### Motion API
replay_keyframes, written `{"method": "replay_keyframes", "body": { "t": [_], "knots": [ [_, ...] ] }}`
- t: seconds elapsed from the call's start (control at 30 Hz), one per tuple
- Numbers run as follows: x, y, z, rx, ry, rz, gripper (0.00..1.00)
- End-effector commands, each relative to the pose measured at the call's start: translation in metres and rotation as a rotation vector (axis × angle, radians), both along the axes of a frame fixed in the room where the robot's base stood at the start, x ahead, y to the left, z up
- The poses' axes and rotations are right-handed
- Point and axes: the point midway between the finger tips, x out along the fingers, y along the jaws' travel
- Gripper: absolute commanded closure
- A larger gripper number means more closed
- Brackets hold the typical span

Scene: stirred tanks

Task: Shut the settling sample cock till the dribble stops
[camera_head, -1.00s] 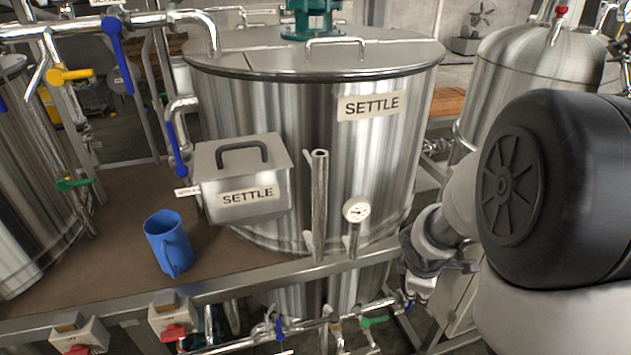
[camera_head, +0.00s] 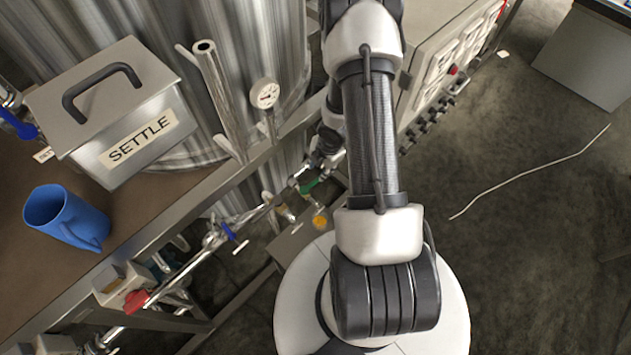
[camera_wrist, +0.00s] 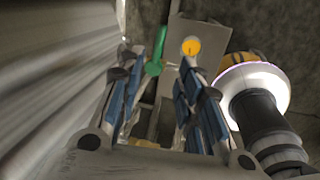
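My gripper (camera_wrist: 165,90) is open in the wrist view, its two blue-padded fingers apart with nothing held between them. A green valve lever (camera_wrist: 153,68) shows beyond the fingertips, near the left finger. The green lever (camera_head: 308,186) also shows in the head view, on the low pipework beside the settle tank (camera_head: 235,50). My arm hides most of the gripper there. A blue lever (camera_head: 230,230) sits farther left on the same pipework. Another blue lever (camera_head: 18,125) is at the left edge near a small tag (camera_head: 43,155), too small to read. I cannot make out a dribble.
A lidded box (camera_head: 140,140) marked SETTLE and a blue jug (camera_head: 65,215) stand on the brown deck. A steel rail (camera_head: 180,205) edges the deck. An orange round patch (camera_wrist: 191,46) shows on a grey surface beyond the gripper.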

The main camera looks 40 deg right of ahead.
Motion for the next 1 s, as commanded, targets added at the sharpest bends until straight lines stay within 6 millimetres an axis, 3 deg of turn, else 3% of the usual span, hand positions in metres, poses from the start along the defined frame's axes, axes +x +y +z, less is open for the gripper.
{"method": "replay_keyframes", "body": {
  "t": [0.03, 0.2, 0.5, 1.0],
  "knots": [
    [0.002, 0.000, -0.018, 0.001, 0.001, -0.001, 0.67],
    [0.009, 0.001, -0.053, 0.000, 0.001, -0.001, 0.67],
    [0.019, 0.001, -0.100, 0.000, 0.001, -0.001, 0.67],
    [0.022, 0.001, -0.109, -0.001, 0.000, -0.002, 0.70]
  ]
}}
